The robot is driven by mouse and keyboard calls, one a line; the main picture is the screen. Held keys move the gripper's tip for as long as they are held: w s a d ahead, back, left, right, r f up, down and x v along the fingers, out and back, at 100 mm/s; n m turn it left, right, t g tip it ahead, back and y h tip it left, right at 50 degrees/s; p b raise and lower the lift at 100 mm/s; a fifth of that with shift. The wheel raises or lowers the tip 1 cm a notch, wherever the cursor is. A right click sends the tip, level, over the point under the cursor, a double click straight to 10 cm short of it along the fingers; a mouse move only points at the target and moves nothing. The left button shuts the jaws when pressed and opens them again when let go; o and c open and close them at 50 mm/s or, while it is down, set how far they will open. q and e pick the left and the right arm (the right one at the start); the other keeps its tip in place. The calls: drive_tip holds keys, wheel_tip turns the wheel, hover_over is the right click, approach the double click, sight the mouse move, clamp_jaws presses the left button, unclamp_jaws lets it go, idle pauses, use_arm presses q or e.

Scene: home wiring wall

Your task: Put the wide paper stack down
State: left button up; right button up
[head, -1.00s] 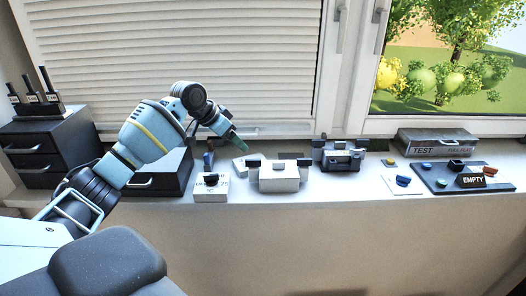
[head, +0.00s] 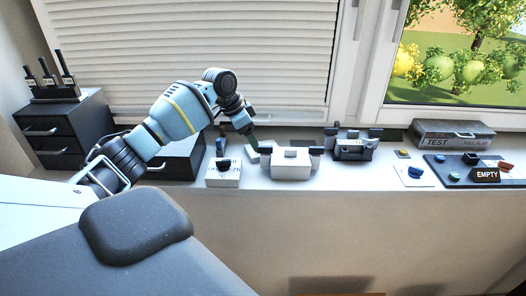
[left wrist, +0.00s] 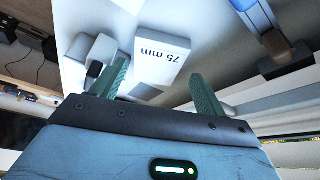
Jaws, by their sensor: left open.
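A white block marked "75 mm" (left wrist: 160,62), which looks like the wide paper stack, rests on the light sill. In the left wrist view it lies between the two green fingers of my left gripper (left wrist: 160,72). The fingers are apart; I cannot tell whether either touches the block. In the head view the left gripper (head: 252,141) points down just above a small white block (head: 252,157), apparently the same one, left of a larger white box (head: 291,165). My right gripper is not in view.
A white box with a dark knob (head: 223,174) and a blue upright item (head: 220,145) stand close to the left gripper. A dark fixture (head: 354,150) is to the right. Farther right are a TEST case (head: 452,134) and a dark tray (head: 436,168). A window is behind.

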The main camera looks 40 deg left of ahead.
sight(254, 157)
use_arm(q)
drive_tip(key=x, duration=0.5)
drive_tip(key=shift+s, duration=0.1)
drive_tip(key=shift+c, duration=0.3)
drive_tip(key=shift+r, duration=0.1)
drive_tip(key=c, duration=0.7)
